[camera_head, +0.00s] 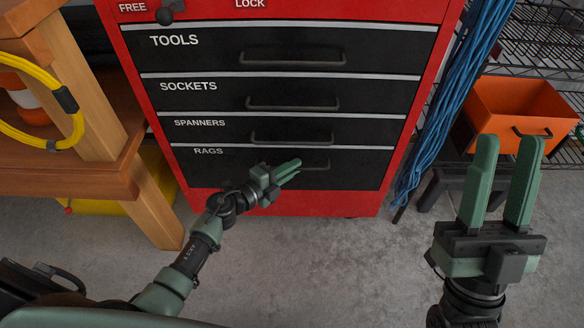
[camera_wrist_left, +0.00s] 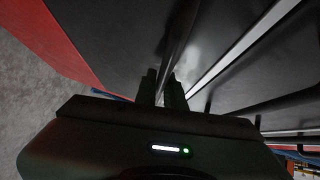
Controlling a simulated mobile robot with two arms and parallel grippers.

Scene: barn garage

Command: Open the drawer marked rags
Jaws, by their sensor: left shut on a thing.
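The rags drawer (camera_head: 215,170) is the lowest of several black drawers in a red cabinet, with "RAGS" in white at its upper left. Its front looks flush with the others. My left gripper (camera_head: 292,170) is at the drawer's dark bar handle (camera_head: 318,164), shut on it; the fingers hide the handle's left part. In the left wrist view the handle (camera_wrist_left: 178,45) runs between the fingers of my left gripper (camera_wrist_left: 163,88). My right gripper (camera_head: 509,145) is open and empty, at the right in front of the shelf.
A dark knob (camera_head: 165,15) on the red cabinet (camera_head: 290,12) stands beside "FREE", with "LOCK" further right. A wooden bench (camera_head: 90,180) stands at the left. Blue cables (camera_head: 450,100) hang at the right, near an orange bin (camera_head: 520,107). The concrete floor before the drawers is clear.

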